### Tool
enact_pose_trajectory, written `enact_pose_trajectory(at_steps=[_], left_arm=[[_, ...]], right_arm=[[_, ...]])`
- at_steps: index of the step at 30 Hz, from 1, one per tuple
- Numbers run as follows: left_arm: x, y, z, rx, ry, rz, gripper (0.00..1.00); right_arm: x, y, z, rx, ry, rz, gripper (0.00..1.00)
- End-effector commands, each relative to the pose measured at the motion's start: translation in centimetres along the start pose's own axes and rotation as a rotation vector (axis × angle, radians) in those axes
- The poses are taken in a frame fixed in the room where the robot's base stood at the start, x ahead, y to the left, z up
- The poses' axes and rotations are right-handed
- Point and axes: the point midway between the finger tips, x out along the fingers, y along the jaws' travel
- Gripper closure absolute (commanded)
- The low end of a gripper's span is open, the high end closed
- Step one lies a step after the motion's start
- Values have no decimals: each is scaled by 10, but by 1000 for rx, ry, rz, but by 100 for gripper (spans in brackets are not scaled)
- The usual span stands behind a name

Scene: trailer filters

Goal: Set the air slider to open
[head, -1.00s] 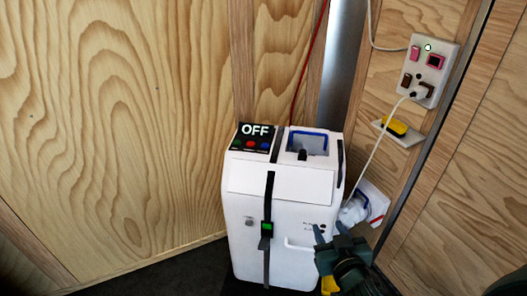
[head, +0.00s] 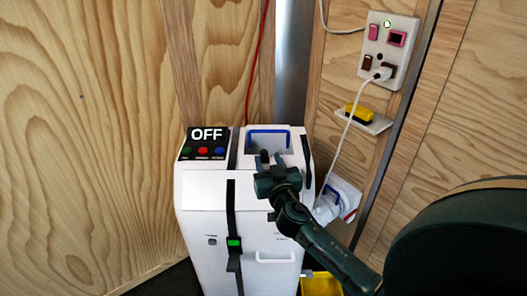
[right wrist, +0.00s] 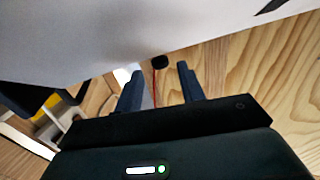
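The white filter machine (head: 205,203) stands against the wooden wall. Its top has a blue-rimmed recess (head: 267,130) at the right. My right gripper (head: 270,158) is at the front edge of this recess in the head view and covers part of it. In the right wrist view its two fingers (right wrist: 160,84) are apart with nothing between them. A small black knob (right wrist: 160,62), possibly the air slider, shows just beyond the fingertips, beside the machine's white surface. The gripper hides that knob in the head view. My left gripper is out of view.
An OFF display (head: 206,136) with coloured buttons is on the machine's top left. A black strap with a green-lit clip (head: 234,242) runs down its front. A socket panel (head: 388,45) with a white cable (head: 347,130) and a yellow item (head: 359,112) are on the right wall.

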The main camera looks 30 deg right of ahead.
Motion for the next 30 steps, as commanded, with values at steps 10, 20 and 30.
enact_pose_trajectory(at_steps=[10, 20, 30], left_arm=[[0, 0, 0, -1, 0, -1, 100], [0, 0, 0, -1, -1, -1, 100], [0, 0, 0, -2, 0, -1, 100]], right_arm=[[44, 0, 0, -1, 0, -1, 61], [46, 0, 1, 0, -2, -1, 61], [46, -1, 1, 0, -2, -1, 89]])
